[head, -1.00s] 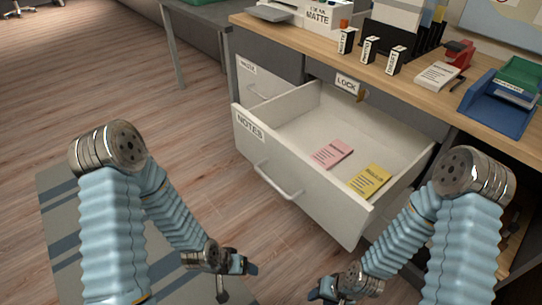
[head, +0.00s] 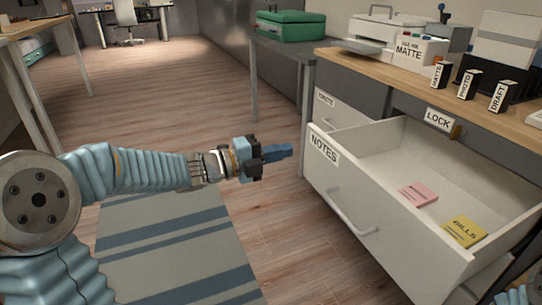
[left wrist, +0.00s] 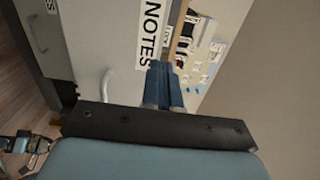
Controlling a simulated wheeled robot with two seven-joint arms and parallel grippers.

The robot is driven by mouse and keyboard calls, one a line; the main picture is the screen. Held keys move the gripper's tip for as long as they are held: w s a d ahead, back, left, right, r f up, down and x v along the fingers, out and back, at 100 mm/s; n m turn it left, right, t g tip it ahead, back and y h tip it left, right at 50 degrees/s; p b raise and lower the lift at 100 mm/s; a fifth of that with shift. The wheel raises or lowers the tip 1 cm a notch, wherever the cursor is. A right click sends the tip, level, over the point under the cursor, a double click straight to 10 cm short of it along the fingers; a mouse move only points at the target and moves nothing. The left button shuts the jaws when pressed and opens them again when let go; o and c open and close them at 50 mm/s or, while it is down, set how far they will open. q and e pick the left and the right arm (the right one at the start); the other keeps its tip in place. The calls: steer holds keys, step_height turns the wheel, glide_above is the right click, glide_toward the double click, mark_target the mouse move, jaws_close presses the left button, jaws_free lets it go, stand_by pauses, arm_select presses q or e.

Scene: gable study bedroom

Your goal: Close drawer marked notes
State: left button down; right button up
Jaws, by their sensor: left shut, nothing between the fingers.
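The drawer marked NOTES (head: 400,225) is pulled far out of the desk, with a pale front, a bar handle (head: 350,212) and a NOTES label (head: 323,149) at its upper left. A pink pad (head: 418,194) and a yellow pad marked BILLS (head: 464,231) lie inside. My left gripper (head: 280,152) is shut and empty, left of the label and apart from the front in the head view. In the left wrist view its fingers (left wrist: 163,88) point toward the label (left wrist: 150,32). Part of my right arm shows at that view's lower left (left wrist: 25,145); its fingers are unclear.
A second labelled drawer (head: 335,112) sits behind the open one, in the desk. A LOCK label (head: 439,120) is above the opening. The desktop (head: 385,78) holds a printer and small labelled boxes. Floor with a striped rug (head: 180,245) lies left of the drawer.

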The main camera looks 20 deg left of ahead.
mark_target(325, 141)
arm_select(q)
steer(key=x, duration=0.8)
steer(key=shift+w+d+f, duration=0.1)
steer(key=shift+w+d, duration=0.1)
steer(key=shift+w, duration=0.05)
arm_select(e)
steer(key=shift+f, duration=0.3)
